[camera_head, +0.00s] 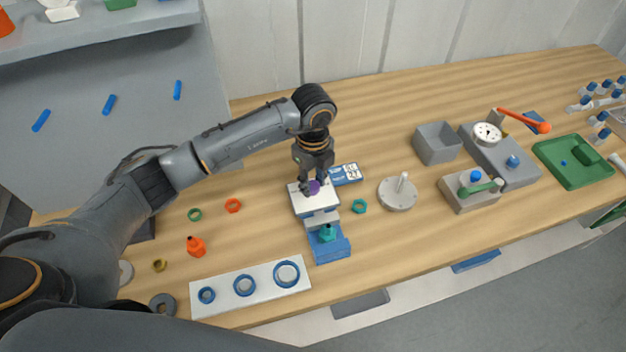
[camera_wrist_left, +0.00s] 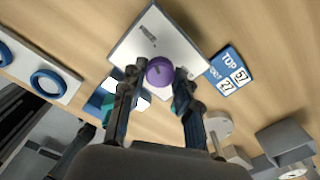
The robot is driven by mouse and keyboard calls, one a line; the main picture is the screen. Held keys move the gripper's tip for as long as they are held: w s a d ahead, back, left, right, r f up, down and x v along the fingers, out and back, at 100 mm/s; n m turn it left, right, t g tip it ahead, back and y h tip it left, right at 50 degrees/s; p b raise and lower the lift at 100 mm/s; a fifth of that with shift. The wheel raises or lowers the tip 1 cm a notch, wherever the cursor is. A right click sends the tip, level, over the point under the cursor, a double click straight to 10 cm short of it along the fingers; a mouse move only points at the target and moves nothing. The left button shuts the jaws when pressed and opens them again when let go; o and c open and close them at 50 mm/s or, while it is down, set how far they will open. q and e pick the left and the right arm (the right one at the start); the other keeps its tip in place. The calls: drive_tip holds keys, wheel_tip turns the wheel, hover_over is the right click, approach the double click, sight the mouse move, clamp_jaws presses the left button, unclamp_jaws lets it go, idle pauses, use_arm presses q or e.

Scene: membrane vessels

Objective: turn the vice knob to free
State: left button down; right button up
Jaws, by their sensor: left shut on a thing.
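A purple knob (camera_head: 314,187) sits on top of a white block (camera_head: 302,206). In the left wrist view the purple knob (camera_wrist_left: 159,71) shows between my fingers, over the white plate (camera_wrist_left: 128,45). My left gripper (camera_head: 312,181) comes down from above and is shut on the purple knob; it also shows in the left wrist view (camera_wrist_left: 157,78). In front of the block a teal knob (camera_head: 327,232) stands on a blue base (camera_head: 332,252). No mark on the purple knob that tells its turned position can be read. My right gripper is not in view.
A blue-and-white card (camera_head: 345,174) lies behind the block. A teal ring (camera_head: 360,205) and a grey disc with a peg (camera_head: 398,194) are to the right. A white plate with blue rings (camera_head: 252,287) lies at front left. Bare wood shows behind.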

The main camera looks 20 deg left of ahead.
sight(313, 185)
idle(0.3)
use_arm(q)
drive_tip(key=c, duration=1)
unclamp_jaws()
wheel_tip(313, 185, up, 12)
drive_tip(key=shift+r, duration=0.1)
